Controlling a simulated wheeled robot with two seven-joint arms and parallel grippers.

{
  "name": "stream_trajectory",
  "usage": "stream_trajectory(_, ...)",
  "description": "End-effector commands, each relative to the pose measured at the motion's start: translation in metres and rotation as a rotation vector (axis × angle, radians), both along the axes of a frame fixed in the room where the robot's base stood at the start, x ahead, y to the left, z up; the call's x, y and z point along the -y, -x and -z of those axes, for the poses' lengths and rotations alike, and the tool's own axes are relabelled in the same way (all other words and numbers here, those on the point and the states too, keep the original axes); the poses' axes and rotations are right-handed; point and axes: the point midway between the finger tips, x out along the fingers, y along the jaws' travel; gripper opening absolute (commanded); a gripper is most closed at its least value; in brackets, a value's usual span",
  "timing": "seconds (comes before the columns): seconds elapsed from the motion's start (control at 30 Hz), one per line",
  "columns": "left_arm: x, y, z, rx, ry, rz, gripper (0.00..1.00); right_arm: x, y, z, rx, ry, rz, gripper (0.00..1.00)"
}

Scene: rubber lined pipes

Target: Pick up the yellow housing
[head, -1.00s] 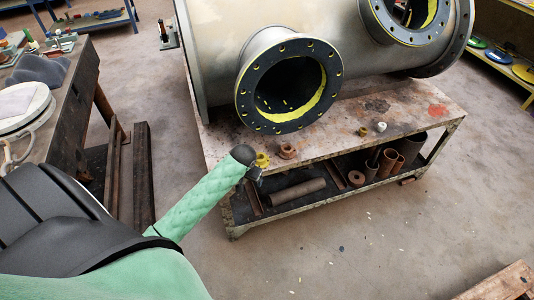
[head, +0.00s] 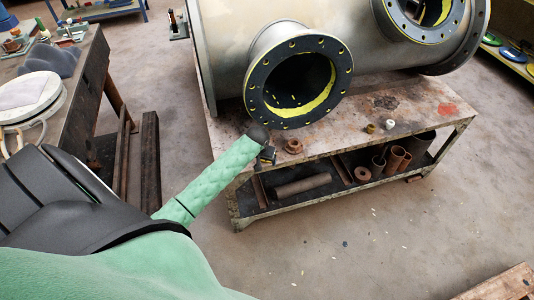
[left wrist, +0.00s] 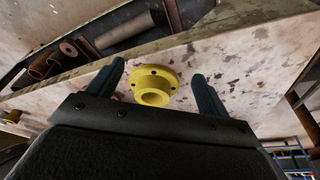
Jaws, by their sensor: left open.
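The yellow housing (left wrist: 153,86), a round flange with small holes and a hollow hub, sits on the worn table top (left wrist: 245,65) in the left wrist view. My left gripper (left wrist: 158,78) is open, one finger on each side of the housing. Gaps show between the fingers and the flange, and I see no contact. In the head view my left gripper (head: 267,155) is at the table's near left edge, and it and the wrist hide the housing. My right gripper is in neither view.
A large flanged pipe (head: 225,50) lies on the table just behind my left gripper. A rusty-brown fitting (head: 293,146) stands close on its right. A small brass piece (head: 370,128) and a white piece (head: 390,125) are farther right. Pipe pieces (head: 300,187) fill the lower shelf.

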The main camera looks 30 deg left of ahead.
Motion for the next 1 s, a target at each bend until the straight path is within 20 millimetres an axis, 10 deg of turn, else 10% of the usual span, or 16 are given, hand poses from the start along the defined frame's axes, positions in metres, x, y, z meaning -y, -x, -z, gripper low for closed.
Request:
stream_trajectory(0.47, -0.015, -0.052, -0.002, 0.000, 0.000, -0.001, 0.79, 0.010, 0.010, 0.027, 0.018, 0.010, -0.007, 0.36)
stream_trajectory(1.0, -0.015, -0.055, 0.012, 0.001, 0.000, 0.000, 0.77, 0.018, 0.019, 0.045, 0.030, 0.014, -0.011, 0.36)
